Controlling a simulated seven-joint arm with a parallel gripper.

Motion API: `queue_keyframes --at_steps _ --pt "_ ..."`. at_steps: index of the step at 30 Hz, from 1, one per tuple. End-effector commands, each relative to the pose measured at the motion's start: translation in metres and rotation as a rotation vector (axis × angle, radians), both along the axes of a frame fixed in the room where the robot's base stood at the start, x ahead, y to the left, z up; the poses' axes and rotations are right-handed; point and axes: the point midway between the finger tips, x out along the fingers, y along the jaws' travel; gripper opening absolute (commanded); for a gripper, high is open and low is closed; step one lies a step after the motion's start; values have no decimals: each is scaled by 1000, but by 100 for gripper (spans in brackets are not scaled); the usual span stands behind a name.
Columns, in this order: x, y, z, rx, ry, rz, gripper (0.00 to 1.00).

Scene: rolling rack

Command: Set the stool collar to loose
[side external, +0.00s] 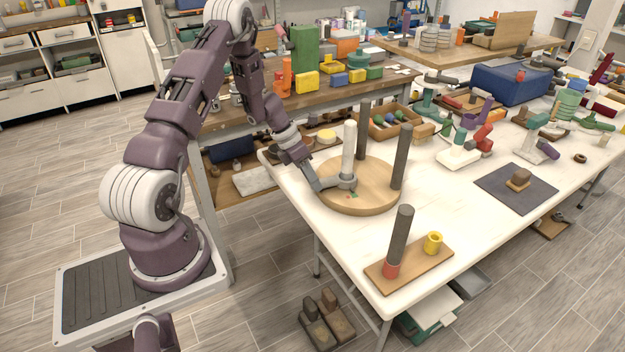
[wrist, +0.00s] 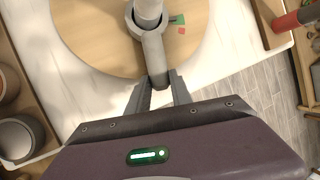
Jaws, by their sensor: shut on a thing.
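The upturned stool is a round wooden seat (side external: 380,203) with two dark legs and one white leg (side external: 348,150) standing up from it. A grey collar (side external: 347,182) sits around the foot of the white leg. In the wrist view the collar (wrist: 146,22) has a grey handle (wrist: 155,58) pointing down toward my gripper (wrist: 158,82). My gripper (side external: 316,186) is shut on this handle, at the left side of the seat. A green mark (wrist: 177,19) and a red mark (wrist: 182,30) lie on the seat right of the collar.
A dark mat (side external: 515,188) with a brown block lies to the right. The white table between them is mostly clear.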

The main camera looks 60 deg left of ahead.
Motion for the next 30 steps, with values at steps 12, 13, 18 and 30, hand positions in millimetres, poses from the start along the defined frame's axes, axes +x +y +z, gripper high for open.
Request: queue_keyframes --at_steps 12,13,18,30 --pt "0 0 1 1 -1 1 0" --pt "0 0 1 1 -1 1 0" --pt "0 0 1 1 -1 1 0" --pt "-1 -6 1 -3 0 54 0"
